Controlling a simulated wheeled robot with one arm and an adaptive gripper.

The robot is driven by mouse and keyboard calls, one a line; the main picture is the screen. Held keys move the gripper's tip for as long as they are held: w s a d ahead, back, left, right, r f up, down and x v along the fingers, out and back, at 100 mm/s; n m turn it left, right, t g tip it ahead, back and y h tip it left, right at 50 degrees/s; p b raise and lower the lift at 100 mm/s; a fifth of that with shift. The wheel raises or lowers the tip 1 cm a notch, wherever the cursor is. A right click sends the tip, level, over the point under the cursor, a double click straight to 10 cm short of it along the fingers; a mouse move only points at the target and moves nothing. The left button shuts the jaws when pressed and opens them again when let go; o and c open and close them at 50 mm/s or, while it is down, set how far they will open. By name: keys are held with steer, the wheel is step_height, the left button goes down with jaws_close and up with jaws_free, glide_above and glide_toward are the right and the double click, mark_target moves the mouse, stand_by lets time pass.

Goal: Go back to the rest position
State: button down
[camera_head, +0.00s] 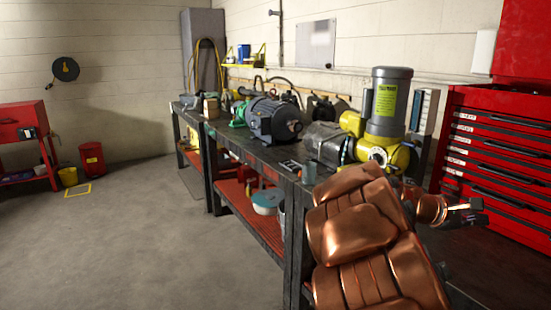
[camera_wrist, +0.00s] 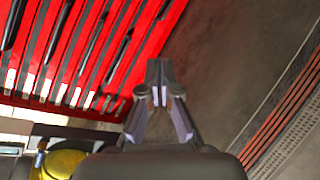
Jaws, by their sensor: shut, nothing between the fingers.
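My gripper (camera_wrist: 159,92) shows in the wrist view with its fingertips together and nothing between them. It is in free space, with the grey floor and a red tool chest (camera_wrist: 70,50) beyond it. In the head view my copper-coloured arm fills the lower right, and my gripper (camera_head: 474,212) shows small and dark at the right, in front of the red tool chest (camera_head: 500,150). It appears apart from the motors on the bench.
A long workbench (camera_head: 293,185) runs along the wall. On it stand a dark blue motor (camera_head: 272,120), a grey motor (camera_head: 325,142) and a yellow-and-grey motor (camera_head: 388,110). A red cabinet (camera_head: 22,122) and red bin (camera_head: 92,158) stand far left.

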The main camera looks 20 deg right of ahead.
steer(key=s+a+f+m+y+p, duration=0.2)
steer(key=s+a+y, duration=0.3)
steer(key=a, duration=0.9)
steer(key=s+a+f+m+y+p, duration=0.2)
steer(key=s+a+f+y, duration=0.2)
steer(key=s+a, duration=0.5)
steer(key=s+a+f+m+y+p, duration=0.2)
steer(key=s+a+y, duration=0.3)
steer(key=a, duration=1.4)
steer(key=shift+s+a+f+t+y, duration=0.2)
steer(key=shift+s+f+t+y, duration=0.25)
steer(key=shift+s, duration=0.55)
steer(key=c, duration=1.8)
jaws_free()
steer(key=shift+c, duration=0.2)
